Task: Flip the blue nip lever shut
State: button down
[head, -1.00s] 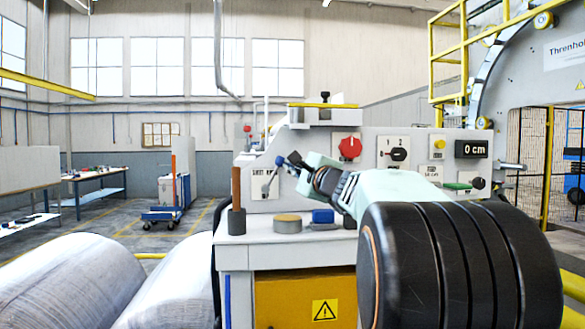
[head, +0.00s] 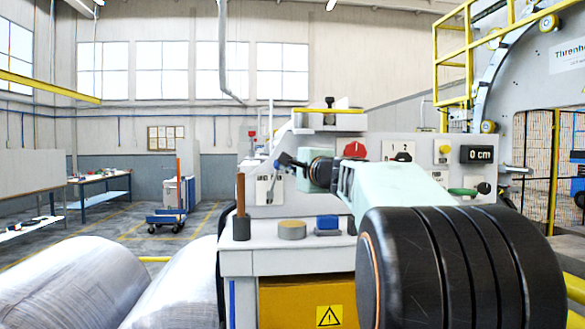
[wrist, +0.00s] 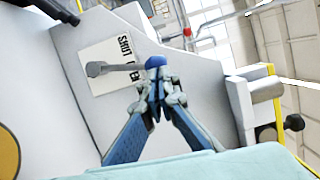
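The blue nip lever (head: 281,160) is on the left of the machine's front panel. It has a blue ball knob on a grey shaft and stands up, leaning right, in the head view. In the wrist view the knob (wrist: 155,62) is right at my fingertips, and the shaft runs left to its pivot over a white label reading "SHUT" at one end. My gripper (head: 292,164) reaches the knob from the right. In the wrist view its fingers (wrist: 158,88) come close together just short of the knob. I cannot tell whether they touch it; the fingertips partly hide the contact.
A red knob (head: 355,149) and other controls sit right of the lever. Large wrapped rolls (head: 75,285) lie at lower left.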

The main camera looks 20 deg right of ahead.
jog(key=w+a+n+g+p, duration=0.1)
jog(key=a+n+g+p, duration=0.1)
jog(key=a+n, duration=0.3)
jog(key=shift+w+a+r+n+h+p, duration=0.35)
jog(key=shift+a+r+n+p, duration=0.1)
jog(key=shift+a+p, duration=0.1)
dwell(0.6)
